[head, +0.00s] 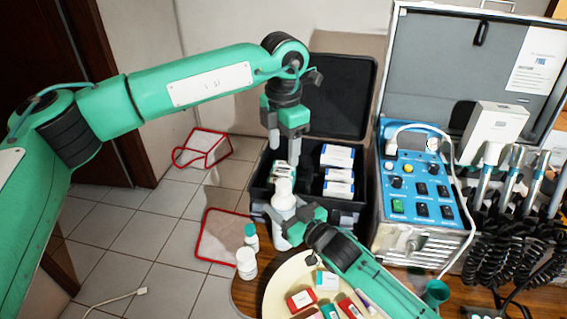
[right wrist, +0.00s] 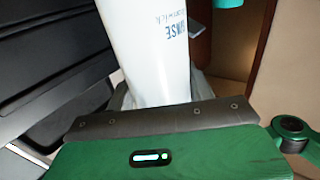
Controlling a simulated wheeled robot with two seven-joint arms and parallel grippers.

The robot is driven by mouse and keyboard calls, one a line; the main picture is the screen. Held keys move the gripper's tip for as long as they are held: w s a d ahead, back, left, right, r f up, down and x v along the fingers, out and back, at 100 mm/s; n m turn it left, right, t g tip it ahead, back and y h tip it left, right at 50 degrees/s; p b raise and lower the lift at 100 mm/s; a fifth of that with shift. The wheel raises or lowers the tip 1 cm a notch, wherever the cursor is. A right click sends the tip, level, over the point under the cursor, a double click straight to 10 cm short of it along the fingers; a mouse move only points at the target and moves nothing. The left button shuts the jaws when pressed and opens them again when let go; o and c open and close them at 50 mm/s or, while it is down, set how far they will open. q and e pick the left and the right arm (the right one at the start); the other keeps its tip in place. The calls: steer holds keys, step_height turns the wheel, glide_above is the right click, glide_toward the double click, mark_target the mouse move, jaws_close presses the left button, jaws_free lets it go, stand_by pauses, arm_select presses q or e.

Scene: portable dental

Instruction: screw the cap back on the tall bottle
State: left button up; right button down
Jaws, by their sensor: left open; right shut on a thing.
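The tall white bottle (head: 282,203) stands upright in the head view, between the black case and the round tray. My right gripper (head: 294,222) is shut on its body from the right. In the right wrist view the bottle (right wrist: 158,50) shows dark "RINSE" lettering and rises from behind the jaw (right wrist: 165,118). My left gripper (head: 283,150) is open and points down just above the bottle's white top (head: 283,171). I cannot tell whether that top is the cap or the bare neck, or whether the left fingers touch it.
The open black case (head: 347,205) with white boxes lies behind. The blue-panelled unit (head: 420,180) and a teal cup (head: 436,291) are right.

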arm_select(q)
steer(key=shift+r, duration=0.65)
arm_select(e)
steer(key=shift+c, duration=2.3)
jaws_free()
arm_select(q)
steer(key=shift+f+b, duration=0.45)
arm_select(e)
steer(key=v, duration=1.4)
arm_select(q)
steer(key=shift+r, duration=0.1)
arm_select(e)
steer(key=shift+r, duration=0.1)
